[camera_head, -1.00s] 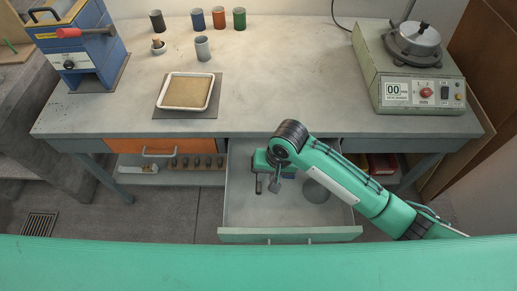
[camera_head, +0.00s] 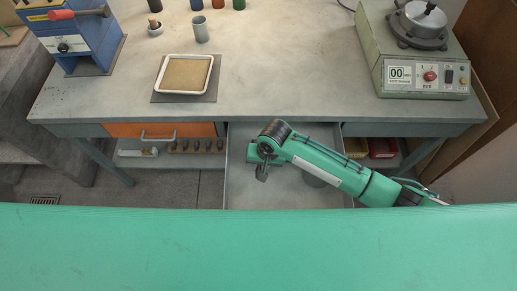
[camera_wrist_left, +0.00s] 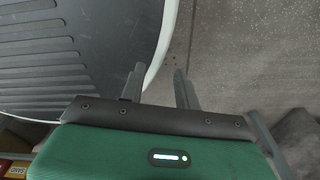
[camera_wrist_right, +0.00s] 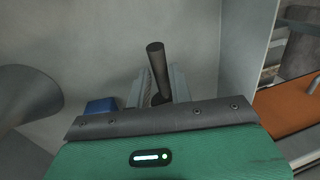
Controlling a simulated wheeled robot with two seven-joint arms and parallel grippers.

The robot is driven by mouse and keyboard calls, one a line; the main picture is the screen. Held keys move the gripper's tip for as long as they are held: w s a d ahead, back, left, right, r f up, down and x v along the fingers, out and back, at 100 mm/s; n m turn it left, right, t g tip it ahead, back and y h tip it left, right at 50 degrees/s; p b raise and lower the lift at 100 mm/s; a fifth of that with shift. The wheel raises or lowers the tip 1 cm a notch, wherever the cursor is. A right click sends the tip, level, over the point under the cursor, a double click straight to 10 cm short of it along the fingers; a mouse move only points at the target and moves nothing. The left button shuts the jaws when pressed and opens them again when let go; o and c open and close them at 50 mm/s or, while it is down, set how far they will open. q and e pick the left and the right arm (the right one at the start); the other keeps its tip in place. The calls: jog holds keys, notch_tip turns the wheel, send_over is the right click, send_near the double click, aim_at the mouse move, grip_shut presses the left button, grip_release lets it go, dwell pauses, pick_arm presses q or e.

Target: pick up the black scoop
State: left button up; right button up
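The black scoop (camera_wrist_right: 156,60) shows in the right wrist view as a dark round handle; its other end is hidden behind my gripper. My right gripper (camera_wrist_right: 161,85) is down in the open drawer (camera_head: 240,190). Its fingers lie close on both sides of the handle and appear shut on it. In the head view my right arm and wrist hide the scoop. My left gripper (camera_wrist_left: 158,85) shows only in the left wrist view. Its fingers are apart with nothing between them, above the floor beside a dark ribbed surface (camera_wrist_left: 75,50) with a pale rim.
A blue object (camera_wrist_right: 101,106) and a grey rounded object (camera_wrist_right: 25,95) lie near my right gripper in the drawer. The bench top (camera_head: 290,80) is above the drawer, with a sand tray (camera_head: 185,91), a blue machine (camera_head: 75,35) and a scale-like device (camera_head: 420,75).

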jog(key=shift+a+f, duration=0.25)
jog(key=shift+f, duration=1.2)
jog(key=c, duration=0.4)
pick_arm(q)
jog(key=shift+s+a, duration=0.1)
jog(key=shift+s, duration=0.8)
pick_arm(e)
grip_shut()
pick_arm(q)
jog(key=shift+w, duration=0.1)
pick_arm(e)
jog(key=shift+r, duration=0.1)
jog(key=shift+a+r, duration=0.1)
jog(key=shift+r, duration=0.05)
pick_arm(q)
jog(key=shift+f, duration=0.1)
pick_arm(e)
notch_tip(320, 180, up, 20)
jog(key=shift+f, duration=0.2)
